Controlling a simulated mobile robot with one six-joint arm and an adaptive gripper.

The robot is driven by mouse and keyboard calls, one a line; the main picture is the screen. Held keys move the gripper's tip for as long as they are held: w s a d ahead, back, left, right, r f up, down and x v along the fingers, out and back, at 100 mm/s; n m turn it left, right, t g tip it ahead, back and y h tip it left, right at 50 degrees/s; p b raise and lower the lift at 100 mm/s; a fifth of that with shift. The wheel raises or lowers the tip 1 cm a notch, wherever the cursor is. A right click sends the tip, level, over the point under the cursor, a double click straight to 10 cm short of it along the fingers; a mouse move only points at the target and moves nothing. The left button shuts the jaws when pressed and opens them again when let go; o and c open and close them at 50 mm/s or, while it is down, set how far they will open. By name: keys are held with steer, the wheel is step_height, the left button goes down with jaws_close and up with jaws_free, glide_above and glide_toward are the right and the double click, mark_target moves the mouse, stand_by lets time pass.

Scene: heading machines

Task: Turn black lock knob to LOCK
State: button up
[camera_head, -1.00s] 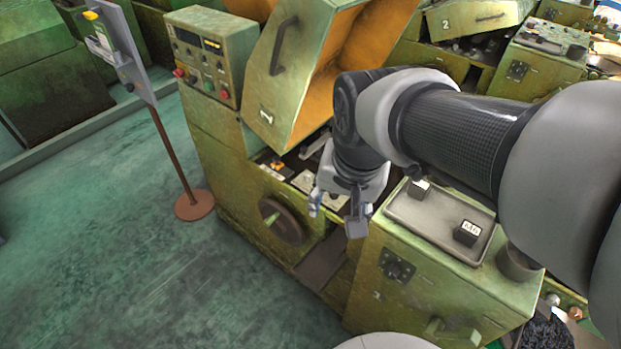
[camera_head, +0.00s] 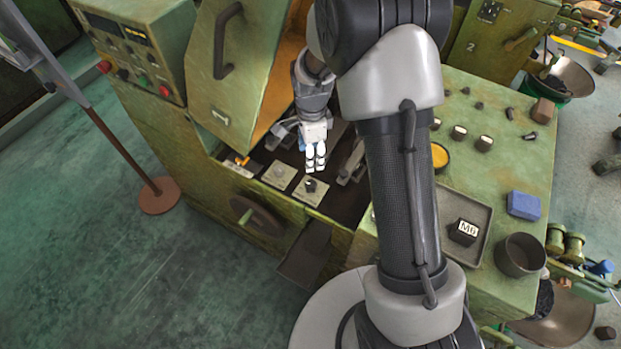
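The black lock knob (camera_head: 310,186) sits on a small pale plate (camera_head: 309,196) inside the open front bay of the green machine marked 1. Its label and pointer direction are too small to read. My gripper (camera_head: 315,168) points down just above and behind the knob in the picture. Its two fingers are close together with nothing visible between them. It looks apart from the knob, though the exact gap cannot be told.
A second pale plate (camera_head: 280,174) with a small grey knob lies left of it, and an orange part (camera_head: 242,160) farther left. The raised hood (camera_head: 225,100) is close by. A handwheel (camera_head: 256,216) sits on the front. A tray (camera_head: 476,212) holds an M6 block.

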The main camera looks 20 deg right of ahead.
mark_target(311, 184)
step_height(311, 184, down, 14)
steer(key=b, duration=0.3)
steer(key=shift+f, duration=0.25)
steer(key=shift+c, duration=0.5)
steer(key=c, duration=1)
